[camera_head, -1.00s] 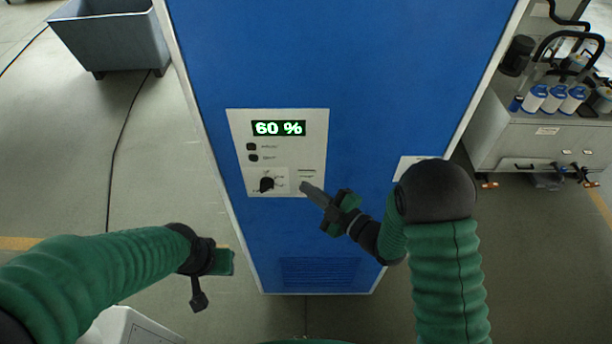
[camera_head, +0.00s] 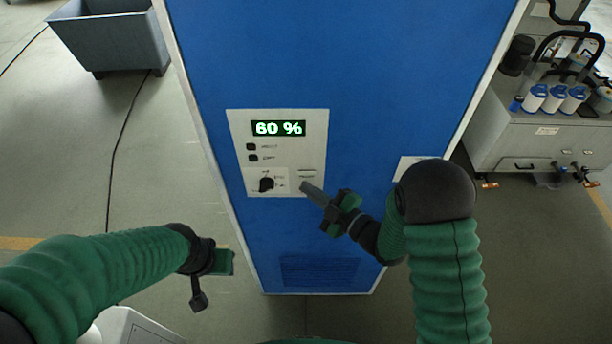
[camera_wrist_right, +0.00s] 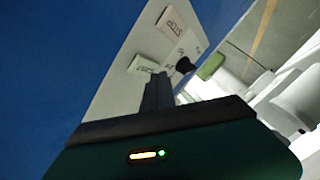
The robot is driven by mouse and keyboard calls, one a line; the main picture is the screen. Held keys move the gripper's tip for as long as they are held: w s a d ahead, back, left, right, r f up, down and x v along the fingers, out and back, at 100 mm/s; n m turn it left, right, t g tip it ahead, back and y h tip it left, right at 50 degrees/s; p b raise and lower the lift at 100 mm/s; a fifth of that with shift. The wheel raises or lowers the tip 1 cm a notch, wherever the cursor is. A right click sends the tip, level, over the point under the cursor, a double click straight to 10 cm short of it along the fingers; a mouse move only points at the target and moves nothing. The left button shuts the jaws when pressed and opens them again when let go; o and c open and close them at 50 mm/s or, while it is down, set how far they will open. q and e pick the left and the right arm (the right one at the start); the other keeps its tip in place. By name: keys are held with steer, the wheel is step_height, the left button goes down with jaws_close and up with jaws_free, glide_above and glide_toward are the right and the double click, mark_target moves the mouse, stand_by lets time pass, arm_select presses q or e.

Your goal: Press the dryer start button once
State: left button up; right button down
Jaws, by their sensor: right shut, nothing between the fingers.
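The dryer is a tall blue cabinet (camera_head: 340,60) with a pale control panel (camera_head: 235,122). The panel has a green "60 %" display (camera_head: 278,128), two small dark buttons, the upper (camera_head: 251,146) and the lower (camera_head: 253,158), and a black knob (camera_head: 267,184). A small labelled plate (camera_head: 307,174) sits right of the knob; its text is unreadable. My right gripper (camera_head: 305,186) is shut and empty, its tips at the panel's lower right, just below that plate. In the right wrist view the fingers (camera_wrist_right: 157,80) overlap the panel near a white plate (camera_wrist_right: 145,65). Contact cannot be told. My left gripper (camera_head: 224,262) hangs low left of the cabinet.
A grey bin (camera_head: 115,45) stands on the floor at the upper left, with a dark cable (camera_head: 122,130) nearby. A grey cart (camera_head: 530,140) with blue and white bottles stands at the right. A vent (camera_head: 320,271) is low on the cabinet. Floor on the left is open.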

steer(key=shift+w, duration=0.1)
stand_by(0.4)
steer(key=shift+w+r, duration=0.1)
steer(key=shift+w, duration=0.2)
steer(key=shift+w+b, duration=0.35)
steer(key=shift+b, duration=0.05)
stand_by(0.5)
stand_by(0.3)
steer(key=shift+s, duration=0.8)
steer(key=s+b, duration=0.1)
steer(key=s, duration=0.4)
stand_by(0.5)
